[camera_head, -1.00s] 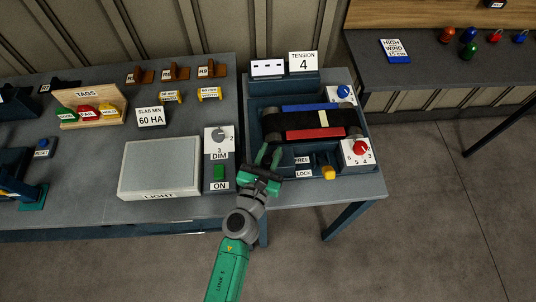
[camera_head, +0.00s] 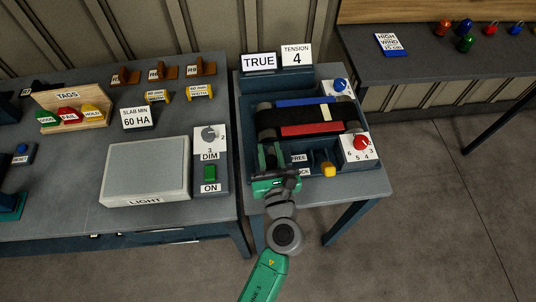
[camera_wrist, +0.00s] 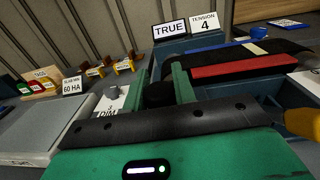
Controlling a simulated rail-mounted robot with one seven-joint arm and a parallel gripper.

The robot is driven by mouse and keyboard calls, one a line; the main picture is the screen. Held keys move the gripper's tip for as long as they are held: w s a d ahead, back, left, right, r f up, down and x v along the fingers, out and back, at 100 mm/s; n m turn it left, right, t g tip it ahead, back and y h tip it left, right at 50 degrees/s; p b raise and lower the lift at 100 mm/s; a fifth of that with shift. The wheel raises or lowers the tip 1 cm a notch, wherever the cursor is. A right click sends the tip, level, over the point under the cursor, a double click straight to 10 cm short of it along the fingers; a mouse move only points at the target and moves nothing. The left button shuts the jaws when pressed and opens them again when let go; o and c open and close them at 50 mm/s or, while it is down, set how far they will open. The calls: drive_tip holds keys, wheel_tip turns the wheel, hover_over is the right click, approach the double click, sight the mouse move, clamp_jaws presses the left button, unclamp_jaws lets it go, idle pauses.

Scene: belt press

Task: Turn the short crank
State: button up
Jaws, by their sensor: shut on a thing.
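The belt press (camera_head: 248,130) stands on the right end of the bench, with a black belt (camera_head: 293,117) between rollers. My gripper (camera_head: 271,156) is at its front left corner. In the wrist view, the green fingers (camera_wrist: 159,80) close around a dark round knob, the short crank's grip (camera_wrist: 158,96). The crank's arm is hidden behind my gripper. A display reads TRUE (camera_head: 259,62), beside a sign TENSION 4 (camera_head: 296,55). The belt carries a pale mark (camera_head: 326,113).
A yellow lever (camera_head: 327,169) by the FREE/LOCK labels stands just right of my gripper. A red knob (camera_head: 361,143) and a blue knob (camera_head: 340,85) are on the press's right side. The light box (camera_head: 146,170) and DIM switch panel (camera_head: 210,160) lie to the left.

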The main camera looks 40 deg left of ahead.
drive_tip(key=shift+f+g, duration=0.1)
drive_tip(key=shift+g, duration=0.2)
drive_tip(key=o, duration=1)
drive_tip(key=shift+w, duration=0.1)
drive_tip(key=v, duration=0.8)
drive_tip(key=shift+w, duration=0.1)
